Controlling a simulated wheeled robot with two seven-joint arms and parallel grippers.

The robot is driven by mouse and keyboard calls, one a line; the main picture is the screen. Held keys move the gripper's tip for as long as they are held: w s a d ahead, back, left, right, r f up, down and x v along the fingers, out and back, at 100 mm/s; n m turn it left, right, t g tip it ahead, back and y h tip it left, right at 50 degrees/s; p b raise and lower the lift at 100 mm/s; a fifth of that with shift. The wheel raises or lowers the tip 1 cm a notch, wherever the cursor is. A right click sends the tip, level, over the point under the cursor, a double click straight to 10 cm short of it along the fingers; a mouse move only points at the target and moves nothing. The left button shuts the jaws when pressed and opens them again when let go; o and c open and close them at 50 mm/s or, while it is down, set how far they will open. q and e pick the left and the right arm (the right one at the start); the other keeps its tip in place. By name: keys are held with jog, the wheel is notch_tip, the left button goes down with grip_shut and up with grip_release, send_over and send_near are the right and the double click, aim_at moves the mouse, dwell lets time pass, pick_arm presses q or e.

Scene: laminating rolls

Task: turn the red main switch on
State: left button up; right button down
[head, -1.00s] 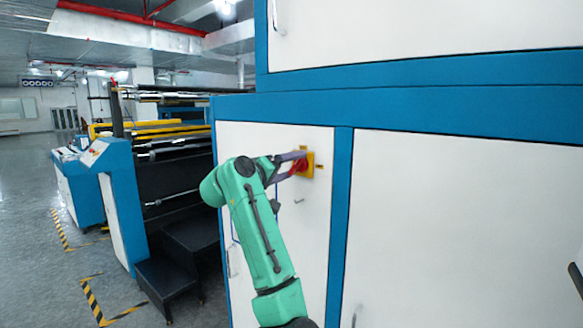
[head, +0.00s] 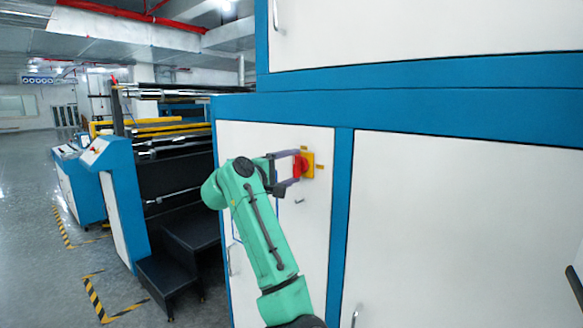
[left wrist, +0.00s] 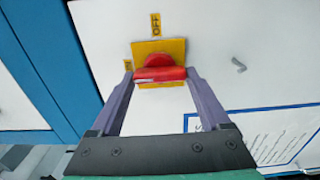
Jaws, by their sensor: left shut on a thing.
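The red main switch (head: 299,166) sits on a yellow square plate (head: 309,171) on the white cabinet door. My left gripper (head: 297,168) reaches it from the left. In the left wrist view the red handle (left wrist: 160,74) lies crosswise between the two grey-purple fingers, which are shut on its ends. In the head view the handle looks about upright. Small yellow labels (left wrist: 155,23) sit beside the yellow plate (left wrist: 174,48); I cannot read them surely. My right gripper cannot be made out.
A small metal door handle (left wrist: 239,64) sticks out near the switch. A blue-framed notice (left wrist: 277,138) is on the door. Blue frame posts (head: 341,215) border the door. Black steps (head: 168,278) and a roller machine (head: 175,143) stand to the left. A dark strip shows at the right edge.

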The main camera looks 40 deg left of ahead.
pick_arm(q)
jog(key=shift+f, duration=0.1)
dwell(0.3)
jog(key=o, duration=1.2)
jog(key=shift+s, duration=0.15)
jog(key=s+b, duration=0.6)
jog(key=s, duration=0.8)
jog(key=shift+s+d, duration=0.1)
jog(key=shift+s, duration=0.1)
